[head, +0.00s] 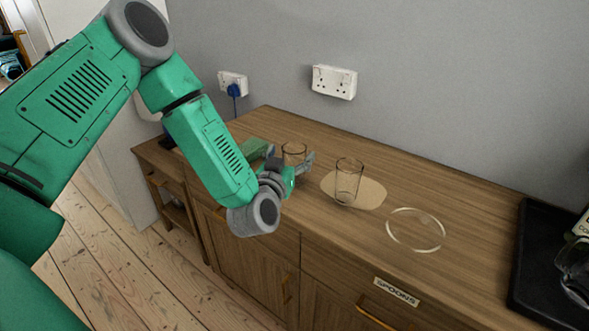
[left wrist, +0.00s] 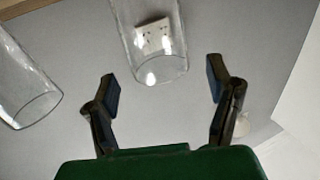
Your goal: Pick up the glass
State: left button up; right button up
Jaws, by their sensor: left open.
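A clear glass (head: 293,151) stands upright on the wooden sideboard, right at my left gripper (head: 291,164). The gripper is open and partly hides the glass's lower part. In the left wrist view the fingers of my left gripper (left wrist: 163,84) are spread wide. A clear glass (left wrist: 152,42) shows just beyond them, in line with the gap, with nothing gripped. A second clear glass (head: 348,182) stands upright on a pale round mat (head: 370,194), to the right of the gripper. Another glass (left wrist: 25,85) shows at the left of the left wrist view. My right gripper is not in view.
A pale ring (head: 415,230) lies on the sideboard top (head: 462,212). A black tray (head: 530,260) with glassware stands at the right. A green item (head: 256,147) lies behind my left gripper. Wall sockets (head: 334,82) are behind.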

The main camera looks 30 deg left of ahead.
pick_arm(q)
jog(key=x, duration=0.3)
jog(key=shift+w+a+f, duration=0.1)
jog(key=shift+f, duration=0.05)
grip_shut()
